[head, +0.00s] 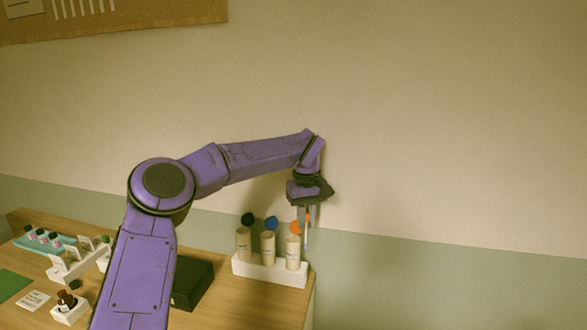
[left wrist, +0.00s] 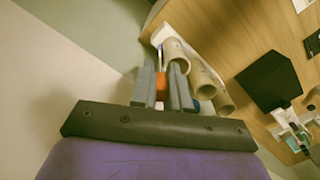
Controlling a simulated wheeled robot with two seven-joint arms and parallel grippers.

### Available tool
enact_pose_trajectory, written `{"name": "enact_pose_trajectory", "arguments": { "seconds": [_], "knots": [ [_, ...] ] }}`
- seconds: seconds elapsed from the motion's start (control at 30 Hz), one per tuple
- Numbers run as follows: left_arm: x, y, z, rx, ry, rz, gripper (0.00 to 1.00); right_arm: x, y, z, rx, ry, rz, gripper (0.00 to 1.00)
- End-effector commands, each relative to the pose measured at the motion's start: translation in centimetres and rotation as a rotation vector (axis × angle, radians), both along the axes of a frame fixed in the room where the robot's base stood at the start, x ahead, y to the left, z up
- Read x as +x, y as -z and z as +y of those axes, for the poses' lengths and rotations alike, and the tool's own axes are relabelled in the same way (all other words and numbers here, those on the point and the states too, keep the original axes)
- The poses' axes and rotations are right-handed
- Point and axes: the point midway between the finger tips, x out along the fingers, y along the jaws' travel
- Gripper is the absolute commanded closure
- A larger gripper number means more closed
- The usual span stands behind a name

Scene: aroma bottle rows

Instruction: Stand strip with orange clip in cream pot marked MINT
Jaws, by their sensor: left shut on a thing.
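My left gripper (head: 307,206) points down at the right end of the pot row. It is shut on the strip's orange clip (left wrist: 161,85), and the pale strip (head: 307,236) hangs below. In the head view the strip shows just right of the right pot (head: 292,252); I cannot tell its depth against it. In the left wrist view the strip's far part (left wrist: 158,60) shows beside a pot mouth (left wrist: 174,49).
The pots stand in a white holder (head: 262,272) near the table's right edge. Black (head: 248,218), blue (head: 271,223) and orange (head: 295,227) round pieces show above them. A black box (head: 194,283), a brown bottle (head: 66,300) and a teal tray (head: 32,245) are further left.

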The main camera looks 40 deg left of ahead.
Motion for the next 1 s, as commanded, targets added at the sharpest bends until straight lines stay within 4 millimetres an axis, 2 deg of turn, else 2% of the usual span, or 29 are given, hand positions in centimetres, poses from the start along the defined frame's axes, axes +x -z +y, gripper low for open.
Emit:
{"name": "enact_pose_trajectory", "arguments": {
  "seconds": [0.03,0.1,0.2,0.3,0.4,0.57,1.0],
  "knots": [
    [-0.1,-3.1,0.8,0.003,-0.047,-0.005,1.00,0.0,-1.3,0.0,0.000,0.000,0.000,0.57],
    [-0.5,-5.8,1.7,0.003,-0.106,-0.004,1.00,0.0,-1.9,0.0,0.000,0.000,0.000,0.57],
    [-1.0,-8.9,2.5,0.003,-0.172,-0.002,1.00,0.0,-2.6,0.0,0.000,0.000,0.000,0.57],
    [-1.4,-10.8,3.0,0.002,-0.217,0.000,1.00,0.0,-2.9,0.0,0.000,0.000,0.000,0.57],
    [-1.6,-11.7,3.2,0.001,-0.239,0.003,1.00,0.0,-3.0,0.0,0.000,0.000,0.000,0.57],
    [-1.7,-10.9,3.3,0.001,-0.244,0.005,1.00,0.0,-3.0,0.0,0.000,0.000,0.000,0.57],
    [-1.7,-4.7,3.2,0.002,-0.241,0.004,1.00,0.0,-3.0,0.0,0.000,0.000,0.000,0.57]
  ]
}}
